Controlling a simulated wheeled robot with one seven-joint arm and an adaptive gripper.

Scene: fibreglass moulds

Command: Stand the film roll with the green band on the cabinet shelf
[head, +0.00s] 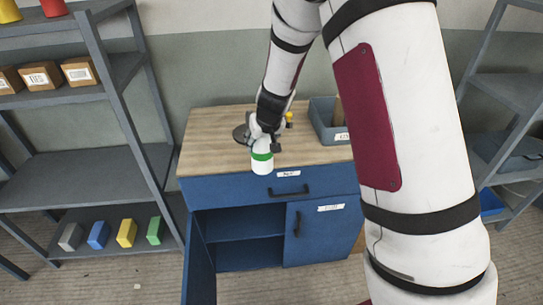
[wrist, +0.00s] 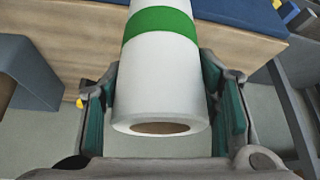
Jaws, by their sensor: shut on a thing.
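The white film roll with the green band (head: 262,165) is held by my gripper (head: 264,145) in front of the cabinet's wooden top, near its front edge in the head view. In the wrist view the roll (wrist: 160,75) sits between the two finger pads of my gripper (wrist: 165,110), its hollow end facing the camera. The blue cabinet (head: 232,190) has its left door swung open, showing an inner shelf (head: 240,226) with nothing visible on it. The right door (head: 322,230) is closed.
A grey-blue bin (head: 322,130) stands on the cabinet top at the right, partly behind my arm. The open left door (head: 200,265) juts forward. Grey racks stand on both sides; the left rack (head: 75,178) holds small boxes and coloured blocks (head: 127,232).

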